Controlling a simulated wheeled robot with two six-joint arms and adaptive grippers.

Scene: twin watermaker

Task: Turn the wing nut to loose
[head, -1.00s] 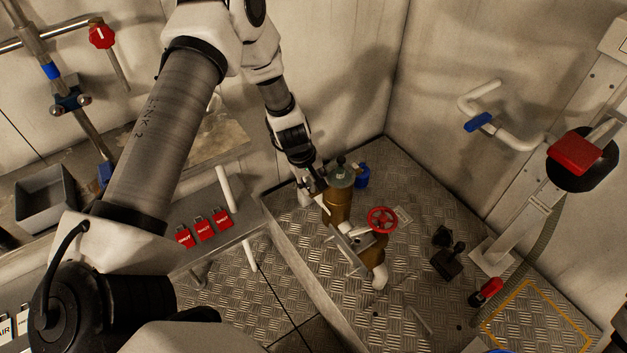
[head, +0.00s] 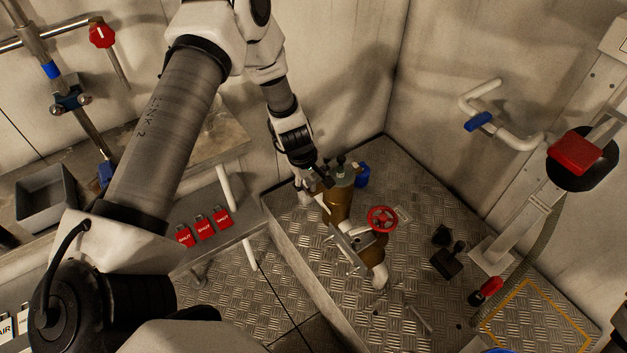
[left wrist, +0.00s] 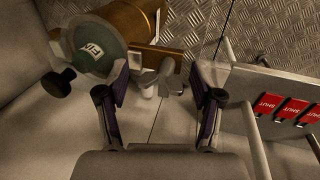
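A brown cylindrical housing (head: 338,205) with a pale green top stands on the raised metal floor in the head view. In the left wrist view the housing (left wrist: 135,18) lies at the upper left, with dark knobs by its top. A pale, winged piece that looks like the wing nut (left wrist: 150,82) sticks out at its side. My left gripper (left wrist: 160,72) is open, its two fingers spread with the winged piece between or just beyond the tips. Contact cannot be told. In the head view the left gripper (head: 312,184) is just left of the housing, partly hiding that side. My right gripper is not in view.
A red handwheel (head: 382,219) and pipework stand just in front of the housing. A blue cap (head: 362,176) is behind it. Red tags (head: 205,228) sit on the bench edge at left. A dark valve (head: 447,262) stands on the floor at right.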

